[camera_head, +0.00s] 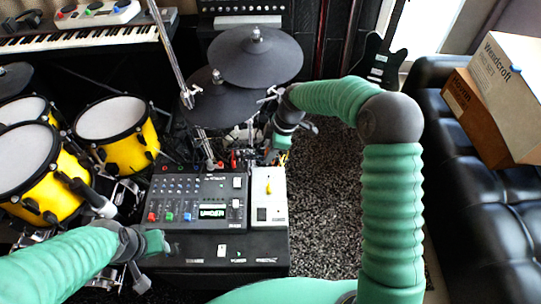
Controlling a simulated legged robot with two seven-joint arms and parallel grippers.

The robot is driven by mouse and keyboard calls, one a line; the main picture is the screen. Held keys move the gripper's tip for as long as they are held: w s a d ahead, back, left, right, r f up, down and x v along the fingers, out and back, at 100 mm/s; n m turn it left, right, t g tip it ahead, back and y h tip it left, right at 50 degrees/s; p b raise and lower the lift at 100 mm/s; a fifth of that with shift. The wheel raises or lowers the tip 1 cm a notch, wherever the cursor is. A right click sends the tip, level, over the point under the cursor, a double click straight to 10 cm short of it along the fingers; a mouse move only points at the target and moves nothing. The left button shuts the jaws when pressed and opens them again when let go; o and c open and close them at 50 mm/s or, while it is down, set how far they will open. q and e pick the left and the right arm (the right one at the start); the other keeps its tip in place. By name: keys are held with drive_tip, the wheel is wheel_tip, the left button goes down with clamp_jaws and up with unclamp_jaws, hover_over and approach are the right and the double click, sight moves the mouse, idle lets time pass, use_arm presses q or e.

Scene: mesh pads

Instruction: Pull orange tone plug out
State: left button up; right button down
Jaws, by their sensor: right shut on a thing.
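My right gripper (280,143) is behind the mixer, at its back right, pointing down among the cables. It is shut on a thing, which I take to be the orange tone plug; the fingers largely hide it. A small yellow-orange bit (283,159) shows just below the fingertips. Whether the plug is still in its socket is too small to tell. My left gripper (160,264) is open and empty at the front left of the mixer, with its fingers spread apart.
A grey mixer (180,187) with coloured knobs and a white pedal-like box (270,207) stand on a black case (180,255). Yellow drums (120,120) are at left, dark cymbals (255,57) behind. A black sofa (465,165) with cardboard boxes (490,95) is at right. Patterned carpet (325,200) is clear.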

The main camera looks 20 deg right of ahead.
drive_tip(key=shift+r+p, duration=1.95)
drive_tip(key=shift+r, duration=0.35)
wheel_tip(320, 180, up, 3)
drive_tip(key=p, duration=0.3)
